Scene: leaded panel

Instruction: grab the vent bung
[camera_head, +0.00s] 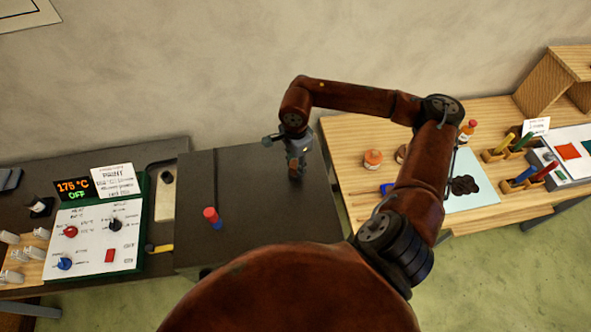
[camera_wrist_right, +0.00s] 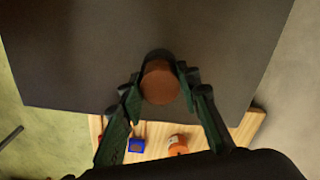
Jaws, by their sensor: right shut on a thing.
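The vent bung (camera_wrist_right: 160,86), a brown-orange round plug, sits between the fingertips of my right gripper (camera_wrist_right: 158,84) in the right wrist view. The fingers are shut on its sides, and its round end faces the camera. In the head view my right gripper (camera_head: 298,160) points down over the right part of the dark tabletop (camera_head: 265,215). There the bung is mostly hidden by the fingers, and I cannot tell whether it touches the surface. My left gripper is not in view.
A red-and-blue piece (camera_head: 212,217) stands on the dark top, left of my gripper. A control panel (camera_head: 98,235) lies further left. The wooden table (camera_head: 350,135) at right holds an orange jar (camera_head: 372,158) and a blue item (camera_head: 387,188). The dark top's middle is clear.

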